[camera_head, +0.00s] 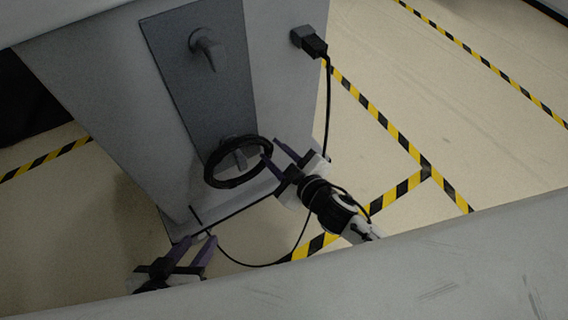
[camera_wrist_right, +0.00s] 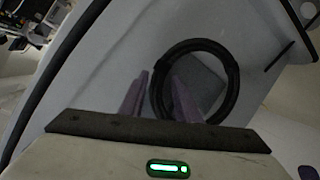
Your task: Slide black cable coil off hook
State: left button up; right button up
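The black cable coil (camera_head: 235,184) hangs around the lower hook (camera_head: 239,158) on the dark grey panel of the cart. It also shows as a black ring in the right wrist view (camera_wrist_right: 234,85). My right gripper (camera_head: 270,149) is at the coil's right side, its two purple fingers apart. In the right wrist view, the coil's left side lies between the fingertips (camera_wrist_right: 158,85), with one finger overlapping the ring's opening; I cannot tell whether they touch it. My left gripper (camera_head: 202,240) is open and empty, low at the cart's bottom edge.
An upper hook (camera_head: 207,48) on the panel (camera_head: 180,70) is empty. A black plug (camera_head: 312,43) sits at the cart's right edge, with a cable (camera_head: 329,100) hanging down. Another thin cable (camera_head: 265,265) loops below the cart. Floor to the right is clear, with striped tape (camera_head: 385,117).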

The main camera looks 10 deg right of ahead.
aim_at(268, 145)
pick_arm(q)
jog(key=shift+w+d+f+g+b, duration=0.2)
jog(key=shift+d+f+g+b, duration=0.2)
jog(key=shift+f+b, duration=0.2)
pick_arm(e)
jog(key=shift+x, duration=2.3)
grip_shut()
pick_arm(q)
jog(key=shift+r+p, duration=0.75)
pick_arm(e)
jog(key=shift+r, duration=0.65)
jog(key=shift+s, duration=0.15)
